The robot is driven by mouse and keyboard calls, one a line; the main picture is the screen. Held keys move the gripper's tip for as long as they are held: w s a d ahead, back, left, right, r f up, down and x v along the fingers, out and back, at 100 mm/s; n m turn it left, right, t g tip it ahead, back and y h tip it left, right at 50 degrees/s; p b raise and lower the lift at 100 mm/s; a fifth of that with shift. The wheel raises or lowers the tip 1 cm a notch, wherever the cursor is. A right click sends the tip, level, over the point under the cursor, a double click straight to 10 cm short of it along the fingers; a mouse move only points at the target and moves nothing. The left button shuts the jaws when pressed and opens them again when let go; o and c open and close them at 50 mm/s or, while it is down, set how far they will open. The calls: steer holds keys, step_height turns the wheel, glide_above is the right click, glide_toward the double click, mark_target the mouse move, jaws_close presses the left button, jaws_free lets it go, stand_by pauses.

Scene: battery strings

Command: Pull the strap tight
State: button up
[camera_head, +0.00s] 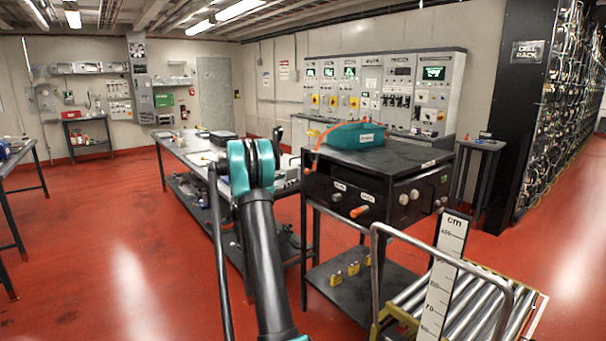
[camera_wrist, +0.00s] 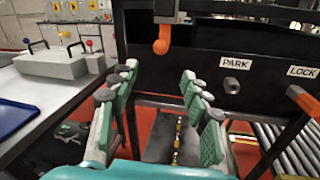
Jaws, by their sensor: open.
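An orange strap (camera_head: 322,136) lies over a teal box (camera_head: 355,135) on top of a black cart (camera_head: 415,160). Its end hangs down over the cart's near edge. In the wrist view an orange rounded strap end (camera_wrist: 161,46) hangs before the black front panel (camera_wrist: 205,70), above and beyond my fingertips. My gripper (camera_wrist: 160,80) is open and empty, with teal finger pads on both sides and grey tips. In the head view my gripper (camera_head: 254,160) is left of the cart, and its fingers are mostly hidden by my wrist. Contact with the strap does not show.
An orange lever (camera_head: 359,211) sits below the PARK and LOCK labels; it also shows in the wrist view (camera_wrist: 303,99). Yellow padlocks (camera_head: 353,268) stand on the lower shelf. A roller cart (camera_head: 465,305) is at right. A workbench (camera_head: 185,147) stands left, with open red floor beyond.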

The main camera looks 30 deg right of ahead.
mark_target(307, 172)
steer(key=x, duration=1.5)
steer(key=shift+s+d, duration=0.1)
steer(key=shift+c, duration=0.6)
jaws_close()
